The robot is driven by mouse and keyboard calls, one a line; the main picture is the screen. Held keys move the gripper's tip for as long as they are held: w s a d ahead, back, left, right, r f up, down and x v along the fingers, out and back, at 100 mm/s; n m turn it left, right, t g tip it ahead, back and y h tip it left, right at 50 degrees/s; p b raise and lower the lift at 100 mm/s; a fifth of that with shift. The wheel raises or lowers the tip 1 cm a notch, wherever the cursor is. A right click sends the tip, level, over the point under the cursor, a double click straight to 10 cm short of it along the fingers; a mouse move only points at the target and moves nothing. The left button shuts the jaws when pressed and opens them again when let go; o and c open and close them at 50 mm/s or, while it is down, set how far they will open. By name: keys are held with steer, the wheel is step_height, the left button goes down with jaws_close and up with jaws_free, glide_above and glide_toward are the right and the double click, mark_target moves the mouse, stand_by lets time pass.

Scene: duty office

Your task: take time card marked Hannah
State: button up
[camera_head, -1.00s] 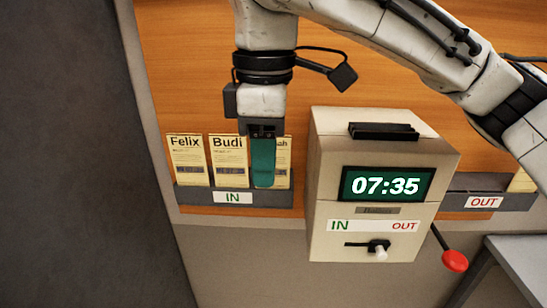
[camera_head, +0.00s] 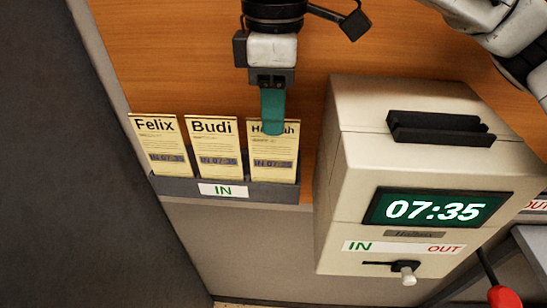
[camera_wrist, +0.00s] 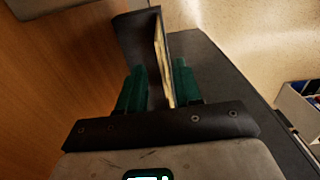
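The Hannah time card (camera_head: 273,160) stands upright at the right end of the grey IN rack (camera_head: 240,193). My gripper (camera_head: 272,130) is over its top edge, pointing down, and a teal finger covers the middle of the name. In the wrist view, the two teal fingers (camera_wrist: 158,82) are spread apart. The pale edge of a card (camera_wrist: 162,65) shows between them, with a visible gap at least on one side. The dark rack (camera_wrist: 132,36) lies beyond the fingertips.
The Budi card (camera_head: 213,148) and the Felix card (camera_head: 160,145) stand to the left in the same rack. The beige time clock (camera_head: 345,175), reading 07:35, stands close on the right. Its red-knobbed lever (camera_head: 503,298) is at the lower right.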

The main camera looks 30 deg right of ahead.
glide_above(273, 165)
step_height(273, 165, down, 5)
steer(key=shift+w+r+p, duration=0.1)
steer(key=shift+p, duration=0.3)
steer(key=shift+c, duration=0.4)
jaws_close()
